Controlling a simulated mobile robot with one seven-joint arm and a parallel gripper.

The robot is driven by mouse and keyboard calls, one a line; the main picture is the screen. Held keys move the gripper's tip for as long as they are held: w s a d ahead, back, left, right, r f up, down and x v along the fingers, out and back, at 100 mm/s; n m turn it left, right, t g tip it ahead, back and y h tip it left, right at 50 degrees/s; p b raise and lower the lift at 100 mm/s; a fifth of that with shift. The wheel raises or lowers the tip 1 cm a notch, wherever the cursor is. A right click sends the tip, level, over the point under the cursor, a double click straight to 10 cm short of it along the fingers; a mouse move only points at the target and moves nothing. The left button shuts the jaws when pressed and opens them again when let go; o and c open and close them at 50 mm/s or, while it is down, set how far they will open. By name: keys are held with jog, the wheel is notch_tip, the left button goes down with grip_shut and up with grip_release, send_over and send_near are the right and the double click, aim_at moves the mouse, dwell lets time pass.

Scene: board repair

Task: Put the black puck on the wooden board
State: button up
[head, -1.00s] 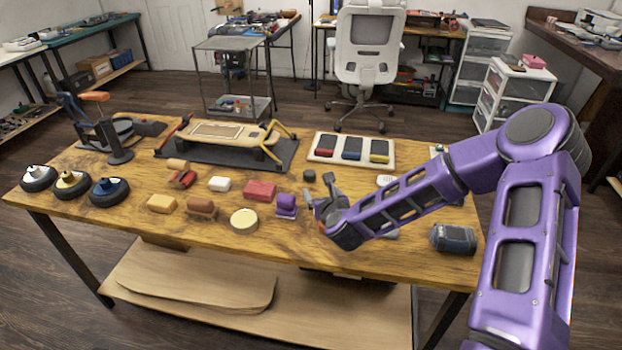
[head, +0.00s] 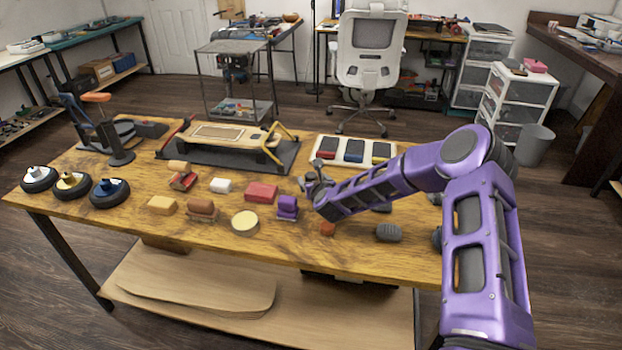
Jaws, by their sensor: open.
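The wooden board (head: 240,134) is a long light-wood deck lying across a black stand at the back of the workbench, left of centre. My gripper (head: 313,181) is low over the bench, right of the red block and just behind the purple block. It is open, and I see nothing held in it. I cannot pick out the black puck separately from my gripper's dark fingers. The spot where a small dark round thing showed earlier is now covered by my gripper.
A pale tray (head: 317,150) with coloured blocks lies behind my gripper. A red block (head: 261,192), purple block (head: 287,207), round tan disc (head: 245,222) and grey ribbed piece (head: 388,232) lie around it. Several wheels (head: 109,193) stand at the left. A yellow clamp (head: 272,148) stands at the board's right end.

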aim_at(311, 176)
jog(key=shift+x, duration=1.85)
jog(key=shift+r, duration=0.15)
grip_shut()
